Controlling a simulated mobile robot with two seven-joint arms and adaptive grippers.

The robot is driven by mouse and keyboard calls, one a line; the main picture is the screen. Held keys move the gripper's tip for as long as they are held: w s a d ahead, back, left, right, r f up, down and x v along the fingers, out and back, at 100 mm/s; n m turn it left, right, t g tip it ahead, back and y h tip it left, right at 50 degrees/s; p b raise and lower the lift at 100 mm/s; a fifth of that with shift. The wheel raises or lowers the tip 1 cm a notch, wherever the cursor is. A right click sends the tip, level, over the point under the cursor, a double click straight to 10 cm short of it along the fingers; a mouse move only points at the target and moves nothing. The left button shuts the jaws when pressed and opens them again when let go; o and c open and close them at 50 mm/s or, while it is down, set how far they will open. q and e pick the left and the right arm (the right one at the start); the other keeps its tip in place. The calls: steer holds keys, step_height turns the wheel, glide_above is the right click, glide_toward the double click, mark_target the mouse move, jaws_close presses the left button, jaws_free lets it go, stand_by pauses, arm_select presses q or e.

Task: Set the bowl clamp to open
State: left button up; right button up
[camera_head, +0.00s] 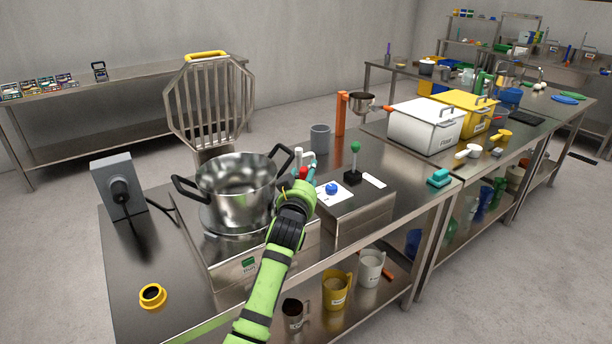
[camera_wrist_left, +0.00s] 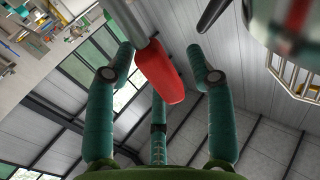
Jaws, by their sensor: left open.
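The steel bowl (camera_head: 240,185) with two black handles sits on the machine at the left part of the near table. A red-tipped lever, seen at its red grip (camera_head: 303,172), stands just right of the bowl; I take it to be the bowl clamp's lever. My left gripper (camera_head: 306,180) is at this lever. In the left wrist view the red grip (camera_wrist_left: 160,72) on a grey rod lies between the spread teal fingers of my open left gripper (camera_wrist_left: 158,62). Contact cannot be told. The gripper and arm partly hide the clamp in the head view. My right gripper is out of view.
A raised grille guard (camera_head: 210,105) stands behind the bowl. A green-knobbed lever (camera_head: 354,160) and a grey cup (camera_head: 320,138) are to the right. A black-and-grey box (camera_head: 119,188) and a yellow ring (camera_head: 153,296) are on the left, with bare tabletop between.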

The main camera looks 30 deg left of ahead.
arm_select(q)
jaws_close()
steer(key=shift+d, duration=0.1)
steer(key=w+d+f+m+b, duration=0.2)
steer(key=d+f+m, duration=0.2)
steer(key=m, duration=0.8)
steer(key=shift+w+d+f, duration=0.25)
steer(key=shift+w+d, duration=0.05)
steer(key=shift+d, duration=0.7)
